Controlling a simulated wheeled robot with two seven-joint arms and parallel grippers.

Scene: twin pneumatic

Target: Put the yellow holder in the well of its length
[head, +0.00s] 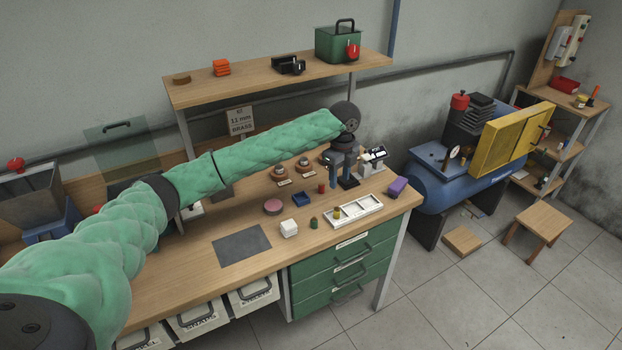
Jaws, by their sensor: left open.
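The small yellow holder (337,212) stands upright at the left end of the white tray with wells (368,211). I cannot tell whether it is seated in a well or resting on the tray. My left gripper (342,180) hangs pointing down behind the tray, apart from the yellow holder. It is open, and I see nothing between its fingers. A small green holder (313,222) stands left of the tray. A small red cylinder (321,188) stands just left of the gripper. My right gripper is out of the picture.
The shelf (280,79) overhangs the back.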

